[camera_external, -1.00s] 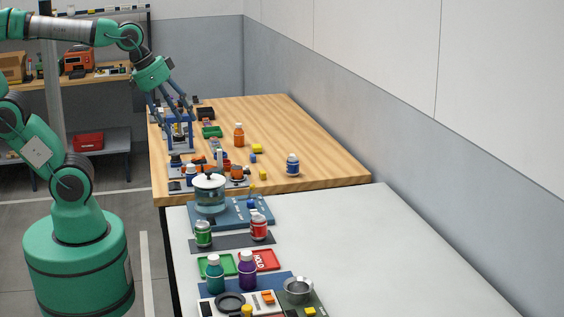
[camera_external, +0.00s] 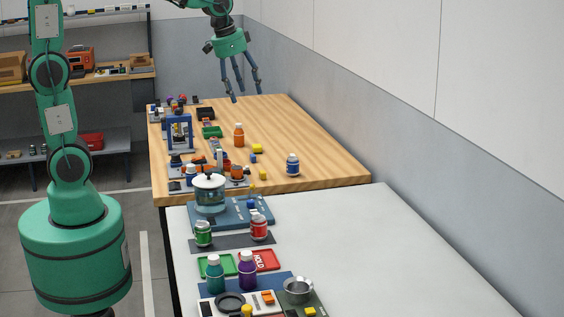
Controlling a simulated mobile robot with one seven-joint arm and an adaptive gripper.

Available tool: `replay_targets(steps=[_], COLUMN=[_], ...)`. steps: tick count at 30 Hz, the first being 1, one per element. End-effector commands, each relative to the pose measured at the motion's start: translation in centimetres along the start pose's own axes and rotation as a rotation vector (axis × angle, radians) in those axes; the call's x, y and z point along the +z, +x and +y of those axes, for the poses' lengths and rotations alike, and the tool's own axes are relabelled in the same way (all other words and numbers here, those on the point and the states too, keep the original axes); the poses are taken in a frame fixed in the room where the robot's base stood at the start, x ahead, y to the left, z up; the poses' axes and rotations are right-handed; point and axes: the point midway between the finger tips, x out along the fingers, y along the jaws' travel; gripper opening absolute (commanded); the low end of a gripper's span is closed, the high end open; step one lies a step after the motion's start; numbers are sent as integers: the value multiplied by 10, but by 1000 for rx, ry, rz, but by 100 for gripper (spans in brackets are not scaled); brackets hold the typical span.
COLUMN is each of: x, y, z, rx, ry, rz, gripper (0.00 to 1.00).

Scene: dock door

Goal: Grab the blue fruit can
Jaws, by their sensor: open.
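The wooden table's right back is clear.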

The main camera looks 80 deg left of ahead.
Motion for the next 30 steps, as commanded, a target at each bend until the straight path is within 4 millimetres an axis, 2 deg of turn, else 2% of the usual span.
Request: replay_targets(steps=[1, 6, 15, 23, 30], x=[-11, -42, -90, -123, -144], y=[4, 22, 64, 108, 155], z=[-7, -29, -71, -110, -148], rx=[0, -1, 2, 8, 17], ry=[-1, 2, 6, 9, 12], rz=[-11, -40, -92, -135, -174], gripper=[62, 62, 62, 62, 62])
